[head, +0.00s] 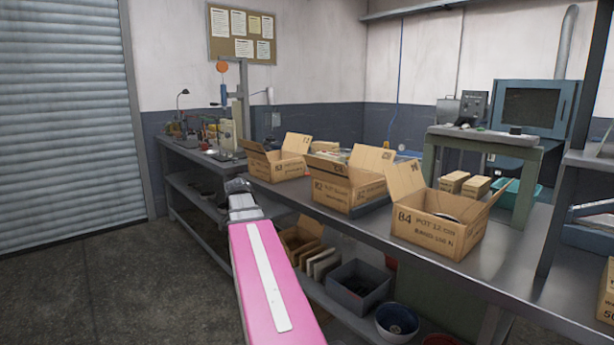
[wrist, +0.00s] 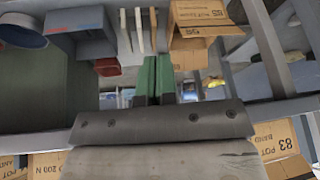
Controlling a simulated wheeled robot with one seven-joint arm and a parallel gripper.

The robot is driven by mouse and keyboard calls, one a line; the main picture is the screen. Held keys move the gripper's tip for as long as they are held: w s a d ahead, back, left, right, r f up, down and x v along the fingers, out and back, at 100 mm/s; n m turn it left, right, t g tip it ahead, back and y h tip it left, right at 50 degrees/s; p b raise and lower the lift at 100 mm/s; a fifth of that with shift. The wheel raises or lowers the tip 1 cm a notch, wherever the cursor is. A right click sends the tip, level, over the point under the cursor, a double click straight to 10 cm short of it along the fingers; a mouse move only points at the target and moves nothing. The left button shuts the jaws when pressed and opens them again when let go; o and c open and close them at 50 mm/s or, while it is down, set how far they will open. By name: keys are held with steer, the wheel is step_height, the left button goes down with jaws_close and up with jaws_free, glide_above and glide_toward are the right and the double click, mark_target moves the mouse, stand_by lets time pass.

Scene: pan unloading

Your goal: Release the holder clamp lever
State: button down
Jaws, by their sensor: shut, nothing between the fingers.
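My gripper (head: 238,186) is at the end of my pink arm, in front of the long workbench's left part in the head view. In the wrist view its two green fingers (wrist: 154,78) lie together, shut and empty. I cannot pick out a holder or clamp lever for certain in either view. A stand with an upright post (head: 243,95) and an orange disc (head: 222,67) is on the far left bench, well beyond my gripper. Small tools there are too small to tell apart.
Open cardboard boxes stand on the workbench (head: 345,225), including box 84 (head: 438,222) and box 82 (head: 345,190). The lower shelf holds a grey bin (head: 358,287) and a bowl (head: 397,322). Floor (head: 150,290) left of my arm is clear. A shutter (head: 60,120) is at left.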

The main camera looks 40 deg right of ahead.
steer(key=s+d+r+m+h, duration=0.1)
steer(key=d+r+m, duration=0.4)
steer(key=d+r, duration=0.3)
steer(key=s+d+r+m+h, duration=0.1)
steer(key=d+r+m, duration=0.4)
steer(key=r, duration=0.8)
steer(key=d+h, duration=0.1)
steer(key=d, duration=0.2)
steer(key=shift+s+d+r, duration=0.15)
steer(key=shift+s+d, duration=0.2)
steer(key=shift+d, duration=0.05)
steer(key=x, duration=0.9)
steer(key=shift+s+d+f, duration=0.15)
steer(key=shift+d+f, duration=0.05)
steer(key=shift+d, duration=0.05)
steer(key=shift+w+d, duration=0.85)
steer(key=shift+w, duration=0.1)
steer(key=shift+w+d+r, duration=0.2)
steer(key=shift+w+d, duration=0.35)
steer(key=shift+w, duration=0.05)
steer(key=shift+g, duration=0.3)
